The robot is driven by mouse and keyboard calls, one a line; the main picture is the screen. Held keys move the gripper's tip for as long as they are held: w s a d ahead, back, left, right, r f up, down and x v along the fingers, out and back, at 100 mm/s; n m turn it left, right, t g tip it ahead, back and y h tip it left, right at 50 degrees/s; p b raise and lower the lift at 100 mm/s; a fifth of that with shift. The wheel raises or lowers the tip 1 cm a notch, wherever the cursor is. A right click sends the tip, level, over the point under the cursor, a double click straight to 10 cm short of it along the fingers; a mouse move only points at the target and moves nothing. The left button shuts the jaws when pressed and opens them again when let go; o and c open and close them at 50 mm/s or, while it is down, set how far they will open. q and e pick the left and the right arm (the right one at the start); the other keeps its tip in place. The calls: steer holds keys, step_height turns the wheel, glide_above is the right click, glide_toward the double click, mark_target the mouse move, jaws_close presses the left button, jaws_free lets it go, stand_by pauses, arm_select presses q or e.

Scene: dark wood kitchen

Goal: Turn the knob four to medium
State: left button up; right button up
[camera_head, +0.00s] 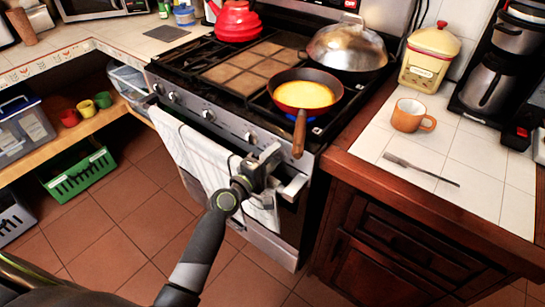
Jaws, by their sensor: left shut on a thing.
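The stove (225,122) has a row of knobs along its steel front panel. Knobs show at the left end (158,88), beside it (174,97), near the middle (208,115) and further right (250,137). My left gripper (269,156) is at the right part of this panel, shut on a knob that its jaws mostly hide. I cannot read any markings or the knob's angle. A blue flame (316,129) shows under the frying pan (304,94) at the front right burner. My right gripper is not in view.
The pan's wooden handle (299,134) sticks out over the front edge, just right of my left gripper. A white towel (190,150) hangs on the oven handle below. A domed lid (347,45) and red kettle (236,22) stand behind. The floor in front is clear.

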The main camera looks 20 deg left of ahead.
arm_select(q)
steer(key=o, duration=1)
steer(key=shift+c, duration=0.2)
steer(key=shift+s, duration=0.1)
steer(key=b+v, duration=0.2)
steer(key=v, duration=1.5)
steer(key=shift+s+b, duration=0.15)
steer(key=shift+b, duration=0.2)
steer(key=shift+a, duration=0.1)
